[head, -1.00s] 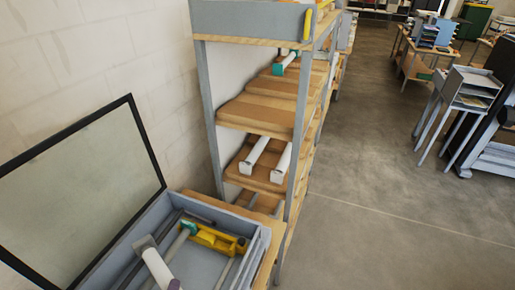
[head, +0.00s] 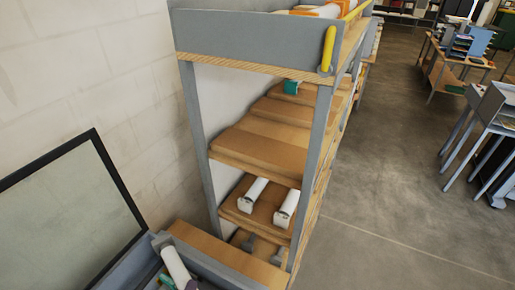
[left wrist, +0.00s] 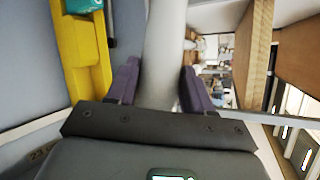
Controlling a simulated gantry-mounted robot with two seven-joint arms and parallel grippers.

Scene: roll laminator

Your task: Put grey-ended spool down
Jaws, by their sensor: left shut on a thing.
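The grey-ended spool (head: 175,265) is a white roll with a grey end, at the bottom of the head view over the open laminator. My left gripper (left wrist: 160,85) is shut around it with purple fingers on both sides. In the left wrist view the white roll (left wrist: 165,45) runs up between the fingers. In the head view only a bit of this gripper (head: 192,284) shows at the bottom edge. The spool's lower end is hidden. My right gripper is not in view.
A shelf rack (head: 268,150) stands ahead, with two white rolls (head: 254,192) on a lower board and a teal-ended spool (head: 291,87) higher up. The laminator's raised lid (head: 70,215) is at left. A yellow part (left wrist: 80,45) lies beside the gripper. Open floor (head: 400,190) is at right.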

